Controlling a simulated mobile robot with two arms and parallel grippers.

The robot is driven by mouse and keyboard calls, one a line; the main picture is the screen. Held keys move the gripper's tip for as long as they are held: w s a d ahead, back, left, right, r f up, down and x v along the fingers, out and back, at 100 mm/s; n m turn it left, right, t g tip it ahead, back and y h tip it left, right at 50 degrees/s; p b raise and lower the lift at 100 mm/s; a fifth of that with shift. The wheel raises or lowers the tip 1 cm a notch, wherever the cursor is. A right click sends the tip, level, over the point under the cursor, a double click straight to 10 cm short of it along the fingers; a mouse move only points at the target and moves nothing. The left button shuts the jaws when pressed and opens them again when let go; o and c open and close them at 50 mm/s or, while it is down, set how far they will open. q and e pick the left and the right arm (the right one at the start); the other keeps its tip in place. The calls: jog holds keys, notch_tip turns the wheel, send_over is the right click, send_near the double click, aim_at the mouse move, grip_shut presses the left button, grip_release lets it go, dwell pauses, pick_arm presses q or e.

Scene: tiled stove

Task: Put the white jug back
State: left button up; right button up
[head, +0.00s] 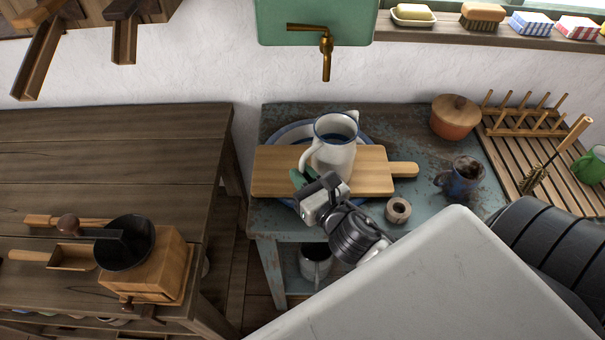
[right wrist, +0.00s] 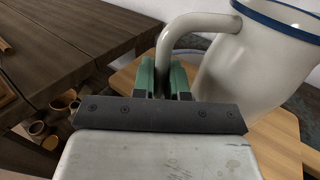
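The white jug (head: 334,145) with a blue rim shows above the wooden board (head: 275,172) on the worn blue-green table. Its spout points to the upper right and its handle to the lower left. In the right wrist view the jug (right wrist: 255,65) fills the upper right. My right gripper (head: 301,178) is at the handle. Its green fingers (right wrist: 163,78) sit on both sides of the handle's lower part, with no clear gap. I cannot tell whether the jug's base touches the board; the gripper hides part of it. My left gripper is not in view.
A blue-rimmed plate (head: 291,135) lies under the board. A lidded orange pot (head: 454,118), a blue mug (head: 463,177) and a small round holder (head: 398,210) stand to the right. A brass tap (head: 326,50) hangs above. The brown table (head: 110,150) at left holds a coffee grinder (head: 150,265).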

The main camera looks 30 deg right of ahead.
jog(key=o, duration=0.4)
jog(key=shift+s+r, duration=0.1)
jog(key=shift+s+d+r+b, duration=0.1)
jog(key=shift+s+b, duration=0.8)
jog(key=shift+s, duration=2.1)
jog(key=shift+s+d+b, duration=0.1)
jog(key=shift+s+b, duration=0.75)
jog(key=shift+s, duration=2.1)
